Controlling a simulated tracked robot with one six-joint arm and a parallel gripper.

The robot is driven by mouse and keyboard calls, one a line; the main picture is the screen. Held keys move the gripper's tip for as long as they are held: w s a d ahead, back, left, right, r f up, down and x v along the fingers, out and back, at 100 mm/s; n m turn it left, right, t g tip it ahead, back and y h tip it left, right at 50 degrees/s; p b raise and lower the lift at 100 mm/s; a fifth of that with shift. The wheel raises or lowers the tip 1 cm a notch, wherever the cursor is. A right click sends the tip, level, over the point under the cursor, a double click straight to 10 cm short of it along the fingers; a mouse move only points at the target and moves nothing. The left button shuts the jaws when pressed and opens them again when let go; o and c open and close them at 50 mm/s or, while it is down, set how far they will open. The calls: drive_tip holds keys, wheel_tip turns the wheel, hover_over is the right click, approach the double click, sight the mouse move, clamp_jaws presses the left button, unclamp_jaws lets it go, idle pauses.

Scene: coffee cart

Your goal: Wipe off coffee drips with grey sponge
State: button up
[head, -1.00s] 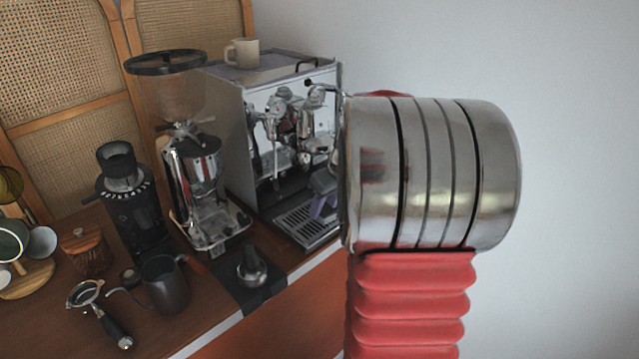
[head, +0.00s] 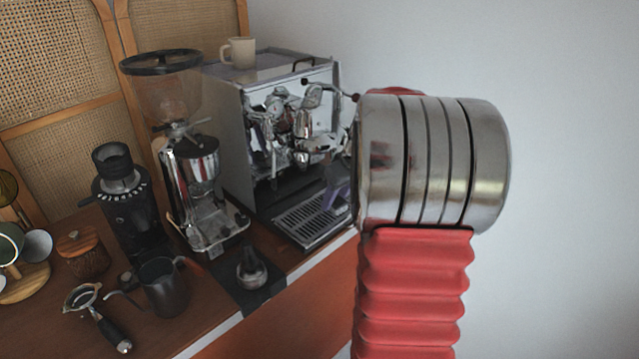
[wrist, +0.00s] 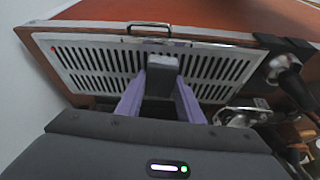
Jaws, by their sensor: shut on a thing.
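My gripper (wrist: 160,88) has purple fingers shut on a grey block, the grey sponge (wrist: 161,63), in the wrist view. The sponge is over the slotted metal drip tray (wrist: 215,66) of the espresso machine; I cannot tell whether it touches the slots. In the head view a purple finger (head: 338,190) shows at the tray's right end, and my arm hides the rest of the gripper and the sponge. The drip tray (head: 300,222) also shows in the head view. I cannot make out any coffee drips.
The espresso machine (head: 222,115) stands behind the tray with a beige cup (head: 239,52) on top. A tamper (head: 250,270) on a dark mat, a steel grinder (head: 203,190), a dark pitcher (head: 164,287) and a portafilter (head: 105,325) are to the left.

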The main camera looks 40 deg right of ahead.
drive_tip(key=shift+s+a, duration=0.15)
drive_tip(key=shift+a, duration=1.45)
drive_tip(key=shift+s+a, duration=0.1)
drive_tip(key=shift+a, duration=1.5)
drive_tip(key=shift+a+r, duration=0.1)
wheel_tip(320, 180, up, 2)
drive_tip(key=shift+r, duration=2.9)
